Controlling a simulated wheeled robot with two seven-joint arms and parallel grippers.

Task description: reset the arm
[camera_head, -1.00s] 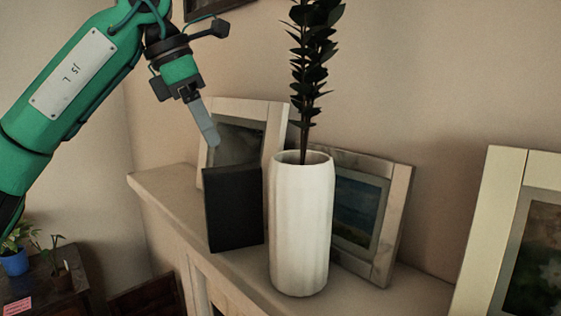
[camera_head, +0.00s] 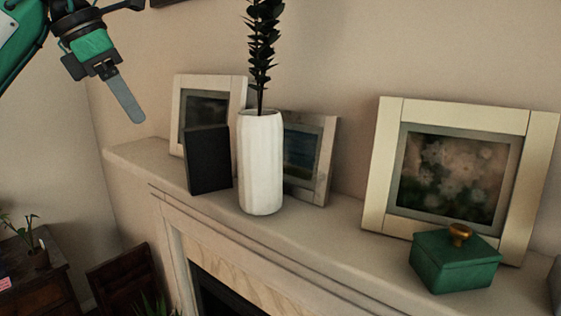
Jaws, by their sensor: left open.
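My left arm comes in from the upper left, and its green and black gripper (camera_head: 128,98) is in the air to the left of the mantel shelf. One grey finger shows clearly, pointing down and right; the other is hidden behind or beside it. The gripper is open, and I see nothing in it. It is apart from the framed pictures and the vase. My right gripper is not in view.
A mantel shelf (camera_head: 318,227) holds a white vase (camera_head: 260,165) with a dark plant, a black box (camera_head: 208,160), several picture frames, including a large cream one (camera_head: 376,165), and a green lidded box (camera_head: 455,268). A dark wooden cabinet (camera_head: 40,285) stands lower left.

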